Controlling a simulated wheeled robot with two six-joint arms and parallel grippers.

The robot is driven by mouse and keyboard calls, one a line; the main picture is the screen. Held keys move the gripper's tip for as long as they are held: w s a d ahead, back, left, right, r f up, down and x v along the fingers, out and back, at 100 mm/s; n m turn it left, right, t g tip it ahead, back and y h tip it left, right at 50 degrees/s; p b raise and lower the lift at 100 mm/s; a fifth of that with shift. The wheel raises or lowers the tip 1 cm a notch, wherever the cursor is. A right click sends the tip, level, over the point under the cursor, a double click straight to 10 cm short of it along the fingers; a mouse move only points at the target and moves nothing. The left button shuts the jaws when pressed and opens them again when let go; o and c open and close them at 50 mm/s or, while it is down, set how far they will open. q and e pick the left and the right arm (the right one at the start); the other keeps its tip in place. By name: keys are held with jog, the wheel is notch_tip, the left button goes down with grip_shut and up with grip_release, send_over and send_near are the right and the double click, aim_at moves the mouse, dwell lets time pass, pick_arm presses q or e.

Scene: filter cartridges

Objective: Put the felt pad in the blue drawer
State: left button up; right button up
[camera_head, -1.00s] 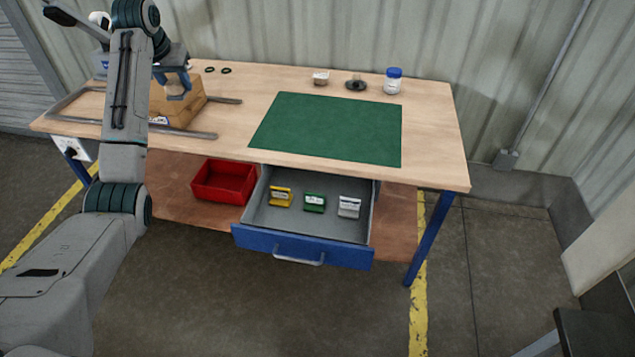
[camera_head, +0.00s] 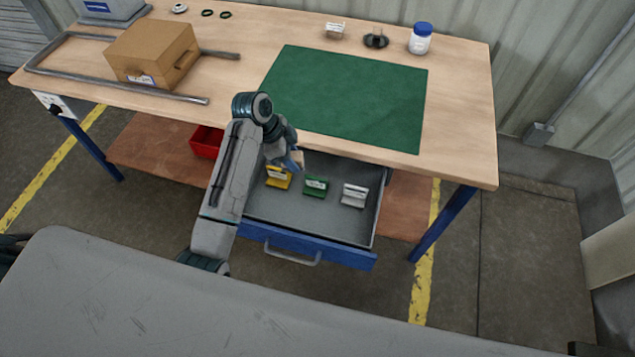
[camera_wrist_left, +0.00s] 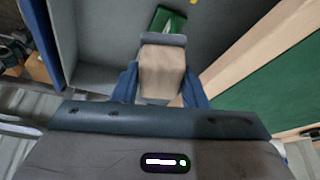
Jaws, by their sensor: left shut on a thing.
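The blue drawer (camera_head: 322,250) is pulled out under the workbench, with a grey inside. My left gripper (camera_head: 294,160) is over the drawer's back left part, near the yellow holder. It is shut on a tan block-like piece, which looks like the felt pad (camera_wrist_left: 162,72). In the left wrist view the pad sits between the two blue fingers, with the grey drawer interior beyond. The gap between the pad and the drawer floor cannot be told. My right gripper is not in view.
Inside the drawer stand a yellow (camera_head: 278,178), a green (camera_head: 315,187) and a white holder (camera_head: 354,195). A red bin (camera_head: 205,142) is left of the drawer. A green mat (camera_head: 350,95) and a cardboard box (camera_head: 152,52) are on the bench. The drawer's front floor is clear.

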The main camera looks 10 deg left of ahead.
aim_at(313, 217)
pick_arm(q)
jog(key=s+d+f+m+g, duration=0.1)
jog(key=s+d+f+m, duration=0.2)
jog(key=s+d+f, duration=0.3)
jog(key=shift+m, duration=0.3)
jog(key=f, duration=0.2)
jog(key=f+p, duration=0.1)
jog(key=f, duration=0.5)
jog(key=shift+s+a+f+p, duration=0.15)
jog(key=shift+s+a+p, duration=0.05)
jog(key=shift+s+p, duration=0.1)
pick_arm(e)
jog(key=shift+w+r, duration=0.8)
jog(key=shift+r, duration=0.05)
pick_arm(q)
jog(key=o, duration=1)
jog(key=shift+o, duration=0.3)
jog(key=shift+f, duration=0.1)
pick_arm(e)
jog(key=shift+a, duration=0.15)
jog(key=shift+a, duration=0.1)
